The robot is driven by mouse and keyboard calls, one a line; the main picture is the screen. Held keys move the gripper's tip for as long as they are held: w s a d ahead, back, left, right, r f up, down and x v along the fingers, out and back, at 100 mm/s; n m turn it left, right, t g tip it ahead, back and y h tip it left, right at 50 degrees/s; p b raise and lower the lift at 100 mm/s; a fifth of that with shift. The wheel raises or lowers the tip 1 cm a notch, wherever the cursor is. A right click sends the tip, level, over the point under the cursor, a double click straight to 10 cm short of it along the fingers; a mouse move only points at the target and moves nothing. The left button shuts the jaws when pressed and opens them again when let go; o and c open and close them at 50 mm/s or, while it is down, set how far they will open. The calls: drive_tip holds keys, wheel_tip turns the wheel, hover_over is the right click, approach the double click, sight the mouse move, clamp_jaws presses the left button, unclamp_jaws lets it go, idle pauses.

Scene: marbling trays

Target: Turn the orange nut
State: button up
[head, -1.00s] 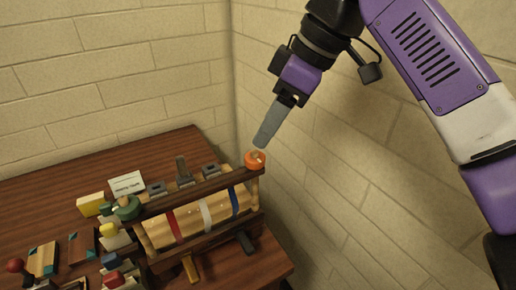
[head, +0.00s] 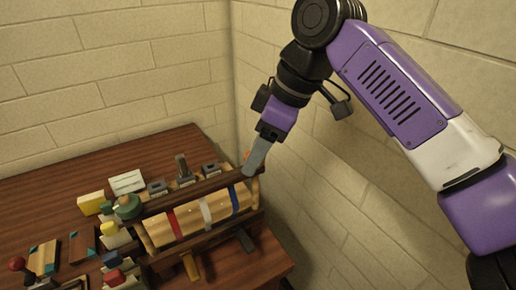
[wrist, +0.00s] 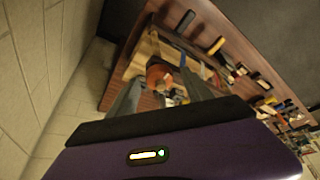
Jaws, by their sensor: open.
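The orange nut (wrist: 158,75) shows in the wrist view between my two fingertips, at the right-hand end of the press's top bar. In the head view only a sliver of the nut (head: 246,155) shows past my finger. My gripper (head: 250,172) points down at that end of the bar. In the wrist view my gripper (wrist: 163,80) is open, with one finger on each side of the nut. I cannot tell whether either finger touches it.
The wooden press (head: 184,225) holds a pale roll with red, white and blue bands. A green knob (head: 127,206) sits at the bar's other end. Blocks and small tools crowd the table's left front. The brick wall (head: 340,190) is close on the right.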

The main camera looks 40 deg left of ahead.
clamp_jaws()
drive_tip(key=shift+m+p, duration=0.3)
